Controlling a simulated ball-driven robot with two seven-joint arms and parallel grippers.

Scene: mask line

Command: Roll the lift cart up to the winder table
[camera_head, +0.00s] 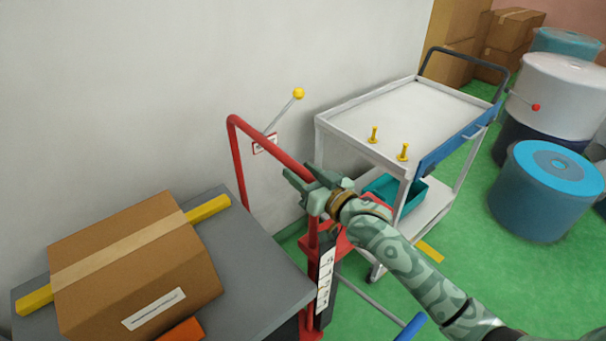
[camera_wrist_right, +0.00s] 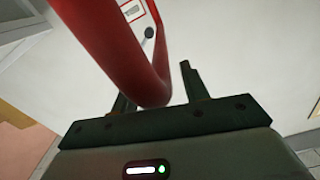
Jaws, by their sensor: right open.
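A red tubular frame (camera_head: 237,160) with a bent top bar stands upright in the middle of the head view; I take it to be the lift cart's handle. A grey platform (camera_head: 262,262) adjoins it on the left and carries a cardboard box (camera_head: 135,260). My right gripper (camera_head: 303,178) is at the frame's near upper corner. In the right wrist view the red bar (camera_wrist_right: 130,55) passes between its open fingers (camera_wrist_right: 155,92); contact cannot be told. I cannot tell which thing is the winder table. My left gripper is not in view.
A white trolley (camera_head: 390,110) with two yellow pegs and a dark handle stands behind, to the right. Blue and white drums (camera_head: 545,205) stand at the far right, cardboard boxes (camera_head: 515,28) at the back. A pale wall (camera_head: 130,90) runs behind the frame. Green floor (camera_head: 480,270) is open at lower right.

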